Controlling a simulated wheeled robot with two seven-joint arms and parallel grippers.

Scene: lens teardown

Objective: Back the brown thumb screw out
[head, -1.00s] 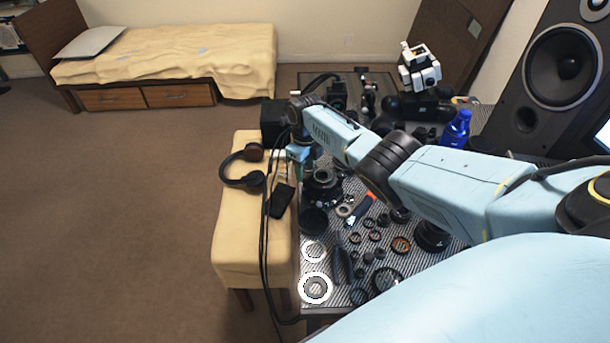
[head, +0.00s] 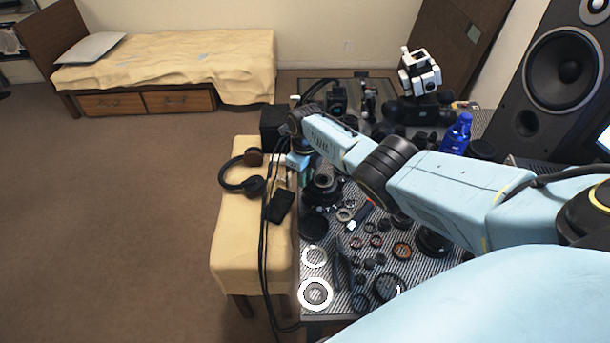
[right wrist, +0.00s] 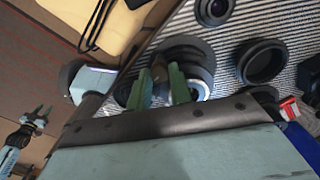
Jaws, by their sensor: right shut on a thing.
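My right gripper (head: 301,168) is over the left edge of the table in the head view, beside the dark lens body (head: 322,187). In the right wrist view its green fingers (right wrist: 160,85) are closed around a small brown part, which looks like the brown thumb screw (right wrist: 159,69); the fingers hide most of it. The lens body (right wrist: 197,62) lies right behind the fingers there. How far the screw sits in its seat cannot be seen.
Lens rings and small parts cover the striped table (head: 340,215), with two white-marked rings (head: 315,293) at its front left. A blue bottle (head: 457,134) stands behind my right arm. Headphones (head: 242,172) lie on the yellow bench (head: 232,230), with cables hanging between bench and table.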

